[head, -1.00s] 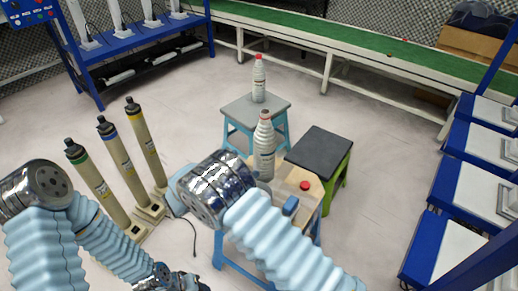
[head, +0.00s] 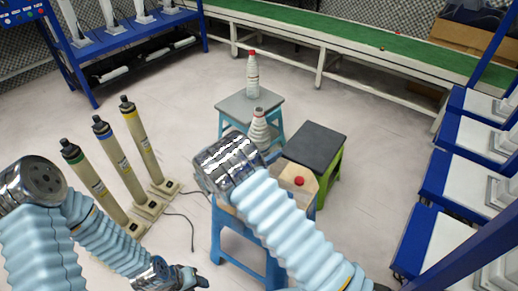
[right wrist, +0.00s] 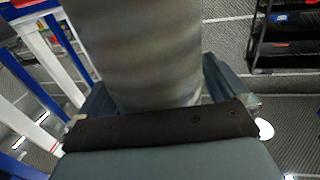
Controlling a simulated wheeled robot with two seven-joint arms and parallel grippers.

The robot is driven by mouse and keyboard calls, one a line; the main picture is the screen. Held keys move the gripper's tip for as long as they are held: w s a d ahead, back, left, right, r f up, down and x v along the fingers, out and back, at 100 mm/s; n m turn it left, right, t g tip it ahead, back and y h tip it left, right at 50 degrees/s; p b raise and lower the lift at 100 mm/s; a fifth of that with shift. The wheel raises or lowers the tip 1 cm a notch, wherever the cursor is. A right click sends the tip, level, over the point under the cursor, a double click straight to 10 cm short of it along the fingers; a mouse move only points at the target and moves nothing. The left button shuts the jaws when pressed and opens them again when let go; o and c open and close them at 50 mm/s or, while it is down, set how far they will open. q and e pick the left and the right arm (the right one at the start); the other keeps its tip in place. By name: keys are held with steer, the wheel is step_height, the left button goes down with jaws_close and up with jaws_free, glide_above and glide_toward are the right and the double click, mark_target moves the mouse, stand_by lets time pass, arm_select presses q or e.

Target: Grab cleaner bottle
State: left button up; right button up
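A white ribbed bottle (head: 259,130) with a narrow top stands in front of the far stool; my right wrist hides its lower part. A similar white bottle with a red cap (head: 253,76) stands upright on the far grey stool. In the right wrist view a wide grey-white cylindrical body (right wrist: 145,55), seemingly the nearer bottle, fills the space between my right gripper's fingers (right wrist: 158,95). Whether the fingers press on it is unclear. My right gripper's fingers are hidden in the head view. My left gripper (head: 194,280) is low, away from the bottles; its opening is unclear.
A blue stool (head: 230,235) stands below my right arm, with a tan red-capped container (head: 300,181) beside the arm. A black-topped green stool (head: 315,147) is to the right. Several capped tubes (head: 115,160) stand left. A green conveyor (head: 350,40) runs behind.

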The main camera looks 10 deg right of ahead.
mark_target(251, 132)
steer(key=c, duration=1.2)
steer(key=shift+r, duration=0.2)
steer(key=a+r, duration=0.1)
steer(key=r, duration=0.1)
steer(key=s+a+r, duration=0.1)
steer(key=a+r, duration=0.1)
steer(key=r, duration=0.1)
steer(key=a+r, duration=0.1)
steer(key=r, duration=0.2)
steer(key=shift+s+a+r, duration=0.2)
steer(key=shift+s+a, duration=0.05)
steer(key=shift+a, duration=0.05)
steer(key=shift+s+a+r+b, duration=0.2)
steer(key=shift+s+a+r, duration=0.4)
steer(key=shift+a, duration=0.85)
steer(key=shift+s+a+r+b, duration=0.3)
steer(key=shift+a+r, duration=0.5)
steer(key=shift+a, duration=0.65)
steer(key=shift+s+a+r+b, duration=0.1)
steer(key=shift+s+a+r, duration=0.55)
steer(key=shift+a, duration=0.8)
steer(key=shift+w, duration=0.1)
